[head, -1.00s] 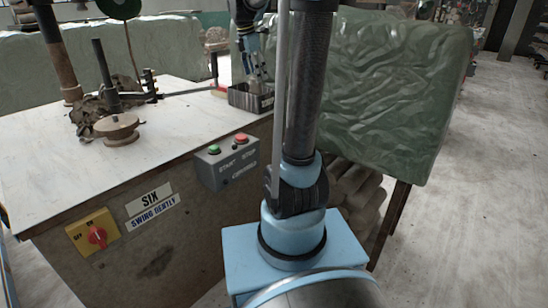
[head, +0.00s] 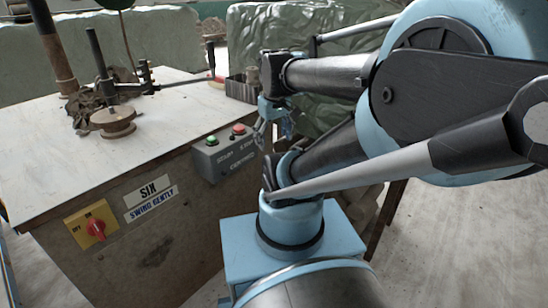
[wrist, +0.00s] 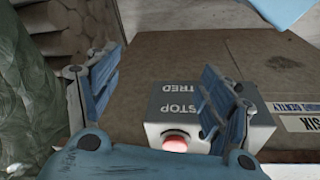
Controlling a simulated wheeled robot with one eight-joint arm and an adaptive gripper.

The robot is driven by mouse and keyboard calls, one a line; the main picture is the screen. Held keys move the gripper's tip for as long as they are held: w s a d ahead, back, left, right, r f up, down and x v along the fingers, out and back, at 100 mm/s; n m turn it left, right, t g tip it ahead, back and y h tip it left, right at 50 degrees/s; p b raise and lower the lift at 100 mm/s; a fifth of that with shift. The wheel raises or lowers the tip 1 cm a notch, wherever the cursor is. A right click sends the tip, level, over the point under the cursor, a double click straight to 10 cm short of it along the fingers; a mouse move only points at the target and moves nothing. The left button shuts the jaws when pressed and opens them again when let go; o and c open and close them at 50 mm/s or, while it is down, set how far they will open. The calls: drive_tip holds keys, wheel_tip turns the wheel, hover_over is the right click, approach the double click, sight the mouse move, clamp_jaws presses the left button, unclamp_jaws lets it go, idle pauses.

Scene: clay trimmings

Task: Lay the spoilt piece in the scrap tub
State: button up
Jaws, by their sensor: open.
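My gripper (head: 274,134) is open and empty, hanging beside the bench's right edge near the control box in the head view. Its two spread fingers also show in the wrist view (wrist: 160,80), with nothing between them. A dark open box (head: 241,88), possibly the scrap tub, stands on the bench's far right corner; its right part is hidden behind my arm and its contents cannot be made out. I cannot pick out the spoilt piece in either view.
A grey control box (head: 224,153) with green and red buttons juts from the bench side. Green-wrapped blocks (head: 330,60) stand behind my arm.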

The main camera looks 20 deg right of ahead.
drive_tip(key=s+f+m, duration=0.3)
drive_tip(key=s+f, duration=0.1)
drive_tip(key=f, duration=0.1)
drive_tip(key=shift+a, duration=0.35)
drive_tip(key=shift+s, duration=0.1)
idle(0.8)
